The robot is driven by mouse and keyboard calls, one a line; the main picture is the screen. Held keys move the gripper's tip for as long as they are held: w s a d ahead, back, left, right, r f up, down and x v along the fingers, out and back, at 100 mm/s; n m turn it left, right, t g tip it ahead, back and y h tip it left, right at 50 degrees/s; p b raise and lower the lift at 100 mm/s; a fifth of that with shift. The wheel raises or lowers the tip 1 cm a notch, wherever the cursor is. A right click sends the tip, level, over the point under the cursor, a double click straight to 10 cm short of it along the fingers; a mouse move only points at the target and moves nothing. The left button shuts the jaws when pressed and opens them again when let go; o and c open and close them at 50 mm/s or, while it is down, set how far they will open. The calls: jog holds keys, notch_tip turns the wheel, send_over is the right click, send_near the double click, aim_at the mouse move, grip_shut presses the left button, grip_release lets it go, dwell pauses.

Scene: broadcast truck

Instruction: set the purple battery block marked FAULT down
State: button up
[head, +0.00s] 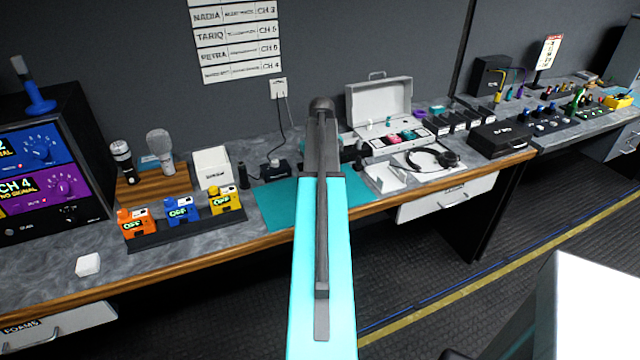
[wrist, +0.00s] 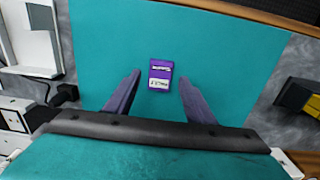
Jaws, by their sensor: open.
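The purple battery block (wrist: 160,74) lies on the teal mat (wrist: 110,35) in the wrist view. It has a white label on its lower end; the print is too small to read. My gripper (wrist: 157,82) is open, with one finger on each side of the block and a visible gap to both. In the head view the teal mat (head: 275,207) shows on the counter, and my own arm hides the block and the gripper.
Orange (head: 137,223), blue (head: 182,211) and yellow (head: 226,200) boxes stand in a dark rack left of the mat. An open white case (head: 380,103) and headphones (head: 433,158) lie to the right. A small white block (head: 88,264) sits near the counter's front left.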

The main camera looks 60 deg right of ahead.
notch_tip(320, 180, up, 10)
jog(key=b, duration=0.1)
jog(key=shift+r+b, duration=0.2)
jog(key=shift+b, duration=0.15)
dwell(0.8)
